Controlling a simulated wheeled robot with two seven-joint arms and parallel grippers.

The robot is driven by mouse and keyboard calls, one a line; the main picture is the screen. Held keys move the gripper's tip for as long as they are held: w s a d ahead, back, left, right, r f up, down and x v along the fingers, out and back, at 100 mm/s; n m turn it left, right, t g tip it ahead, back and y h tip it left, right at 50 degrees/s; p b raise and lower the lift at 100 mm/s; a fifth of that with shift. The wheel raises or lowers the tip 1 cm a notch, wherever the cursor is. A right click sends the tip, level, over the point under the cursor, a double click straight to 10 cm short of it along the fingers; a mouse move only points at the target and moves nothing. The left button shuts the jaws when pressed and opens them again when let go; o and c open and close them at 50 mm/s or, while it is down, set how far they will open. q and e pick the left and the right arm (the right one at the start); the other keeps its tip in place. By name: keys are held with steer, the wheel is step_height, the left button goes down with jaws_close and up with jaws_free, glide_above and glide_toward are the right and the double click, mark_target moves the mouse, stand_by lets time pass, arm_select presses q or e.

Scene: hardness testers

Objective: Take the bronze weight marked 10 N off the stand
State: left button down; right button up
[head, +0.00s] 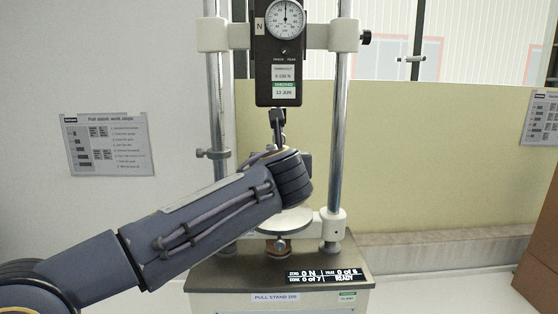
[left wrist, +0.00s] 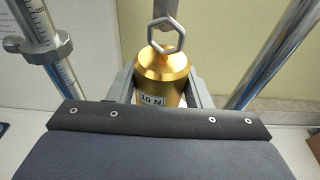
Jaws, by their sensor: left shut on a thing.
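The bronze weight (left wrist: 165,72) shows in the left wrist view, gold-coloured and upright, with a "10 N" label and a grey six-sided ring (left wrist: 166,36) on top. My left gripper (left wrist: 164,90) is shut on its body, one finger on each side. In the head view my left arm reaches in from the left to the pull stand (head: 278,273), and my wrist hides the weight. The gauge's hook (head: 277,122) hangs just above my wrist. I cannot tell whether the hook touches the ring. My right gripper is not in view.
The force gauge (head: 279,75) sits between two steel columns (head: 338,130). A round pale plate (head: 283,222) lies below my wrist. The display (head: 323,275) reads 0 N and READY. A brown box (head: 540,260) stands at the right edge.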

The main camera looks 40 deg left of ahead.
arm_select(q)
steer(key=shift+s+d+r, duration=0.15)
steer(key=shift+s+d, duration=0.25)
steer(key=shift+s, duration=0.1)
stand_by(0.5)
steer(key=shift+f+v, duration=0.15)
steer(key=shift+v, duration=0.75)
steer(key=shift+f+v, duration=0.2)
steer(key=shift+v, duration=0.75)
steer(key=shift+f+v, duration=0.15)
steer(key=shift+v, duration=0.75)
steer(key=shift+s+d, duration=0.1)
